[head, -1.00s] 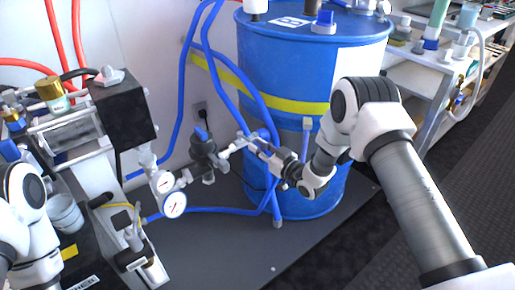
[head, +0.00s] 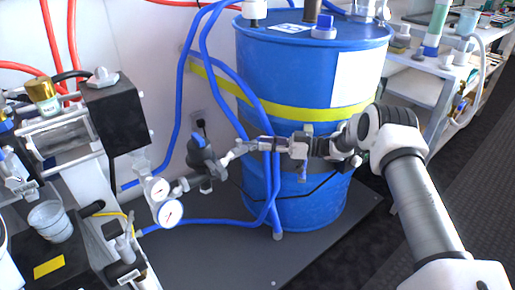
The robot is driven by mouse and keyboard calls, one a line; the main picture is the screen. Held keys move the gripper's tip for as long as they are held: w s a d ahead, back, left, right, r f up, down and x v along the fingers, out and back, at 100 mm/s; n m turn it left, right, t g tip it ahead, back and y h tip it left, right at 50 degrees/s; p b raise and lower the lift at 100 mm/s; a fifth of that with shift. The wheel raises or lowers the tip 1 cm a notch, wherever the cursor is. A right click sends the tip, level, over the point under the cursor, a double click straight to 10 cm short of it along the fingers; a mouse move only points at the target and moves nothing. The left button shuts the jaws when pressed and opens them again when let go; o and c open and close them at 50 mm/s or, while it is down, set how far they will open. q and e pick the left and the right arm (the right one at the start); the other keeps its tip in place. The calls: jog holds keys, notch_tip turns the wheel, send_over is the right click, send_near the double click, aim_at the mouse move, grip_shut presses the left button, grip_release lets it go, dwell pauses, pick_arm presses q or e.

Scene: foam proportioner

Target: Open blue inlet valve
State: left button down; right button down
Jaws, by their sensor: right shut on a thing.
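The inlet valve (head: 236,152) is a small silver fitting on the short pipe in front of the blue drum, beside the blue hoses. My right gripper (head: 266,145) comes in from the right, level, and is shut on the valve's handle. Its fingers and the hoses mostly hide the handle, so I cannot tell its exact angle.
A blue drum (head: 300,85) with a yellow band stands just behind my gripper. Blue hoses (head: 272,185) run beside it. A grey-black regulator (head: 202,155) and two gauges (head: 168,212) sit left. The grey floor plate (head: 215,255) in front is clear.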

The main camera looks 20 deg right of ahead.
jog(key=shift+w+g, duration=0.1)
jog(key=shift+g, duration=0.2)
jog(key=c, duration=1)
grip_release()
jog(key=v, duration=1.2)
jog(key=shift+f, duration=0.25)
